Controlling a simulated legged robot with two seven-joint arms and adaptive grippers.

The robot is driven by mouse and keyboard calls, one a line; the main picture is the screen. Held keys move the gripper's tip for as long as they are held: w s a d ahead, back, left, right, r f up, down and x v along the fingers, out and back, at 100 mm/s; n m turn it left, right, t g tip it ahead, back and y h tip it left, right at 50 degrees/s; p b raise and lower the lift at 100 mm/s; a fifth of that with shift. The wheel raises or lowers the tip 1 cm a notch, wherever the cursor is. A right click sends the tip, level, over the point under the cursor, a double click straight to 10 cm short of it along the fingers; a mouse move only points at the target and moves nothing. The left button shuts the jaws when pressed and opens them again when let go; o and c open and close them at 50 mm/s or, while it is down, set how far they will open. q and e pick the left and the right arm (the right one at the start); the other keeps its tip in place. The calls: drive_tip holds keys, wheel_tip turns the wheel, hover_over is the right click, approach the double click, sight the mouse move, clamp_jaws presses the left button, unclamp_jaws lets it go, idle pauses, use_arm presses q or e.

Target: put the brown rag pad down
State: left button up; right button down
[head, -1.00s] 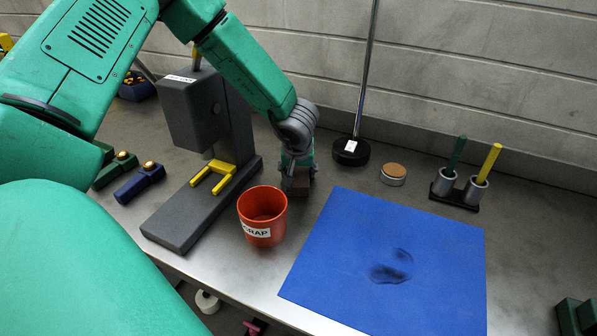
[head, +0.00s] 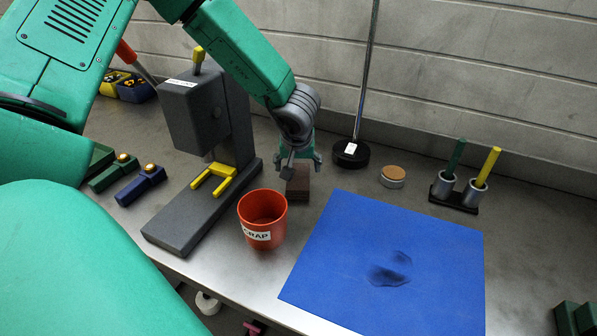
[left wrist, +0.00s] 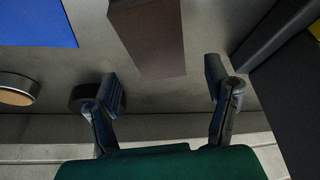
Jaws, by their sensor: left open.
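The brown rag pad (head: 298,183) is a small brown block standing on the grey bench, behind the orange-red scrap cup and left of the blue mat. It also shows at the top of the left wrist view (left wrist: 150,38). My left gripper (head: 300,166) is open, with its fingers spread above and behind the pad. In the left wrist view my left gripper (left wrist: 166,90) has a wide gap between its fingertips, with nothing between them. My right gripper is not in view.
The scrap cup (head: 262,220) stands just in front of the pad. A grey press (head: 205,215) with a yellow fork is at left. The blue mat (head: 400,225) with a dark smudge lies at right. A black round stand base (head: 351,153) and a cork-topped tin (head: 393,176) are behind.

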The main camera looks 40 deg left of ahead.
sight(298, 184)
use_arm(q)
drive_tip(key=p+v, duration=0.1)
drive_tip(key=v, duration=0.6)
drive_tip(key=shift+d, duration=0.15)
